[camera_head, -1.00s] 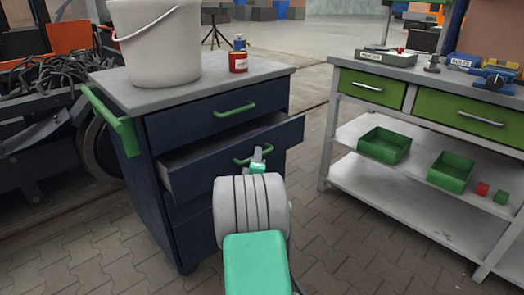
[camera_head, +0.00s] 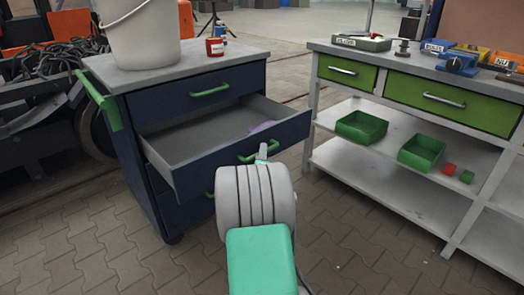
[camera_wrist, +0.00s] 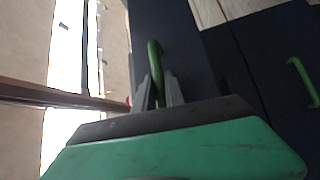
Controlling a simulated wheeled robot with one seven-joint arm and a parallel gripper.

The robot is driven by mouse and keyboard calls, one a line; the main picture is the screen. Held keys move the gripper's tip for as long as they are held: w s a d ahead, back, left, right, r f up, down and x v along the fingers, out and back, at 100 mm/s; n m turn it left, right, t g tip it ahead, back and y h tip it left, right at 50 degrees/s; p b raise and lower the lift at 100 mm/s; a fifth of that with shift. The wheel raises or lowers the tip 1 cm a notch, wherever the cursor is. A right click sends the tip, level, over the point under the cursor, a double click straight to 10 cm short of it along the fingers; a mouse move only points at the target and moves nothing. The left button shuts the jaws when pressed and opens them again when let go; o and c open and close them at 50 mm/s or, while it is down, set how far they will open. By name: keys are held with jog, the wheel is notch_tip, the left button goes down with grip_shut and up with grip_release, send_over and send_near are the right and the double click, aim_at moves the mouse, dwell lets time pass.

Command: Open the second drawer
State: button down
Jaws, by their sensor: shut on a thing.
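The dark blue drawer cabinet (camera_head: 140,110) stands left of centre in the head view. Its second drawer (camera_head: 205,172) from the top is pulled well out, and its grey inside shows with a purple item (camera_head: 262,127) near the right side. My gripper (camera_head: 263,153) is at this drawer's green handle (camera_head: 248,157). In the wrist view my gripper (camera_wrist: 158,95) has its two fingers on either side of the green handle (camera_wrist: 155,60), shut on it. The top drawer (camera_head: 200,95) is closed. The lower drawer is partly hidden by my arm.
A white bucket (camera_head: 140,35) and a red can (camera_head: 215,47) stand on the cabinet top. A grey workbench (camera_head: 395,66) with green drawers stands to the right, close to the open drawer's right corner. Paved floor (camera_head: 90,250) is free in front.

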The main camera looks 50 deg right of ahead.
dwell(0.3)
jog(key=c, duration=1.7)
grip_release()
jog(key=v, duration=0.7)
jog(key=shift+s+a, duration=0.3)
jog(key=shift+f, duration=0.15)
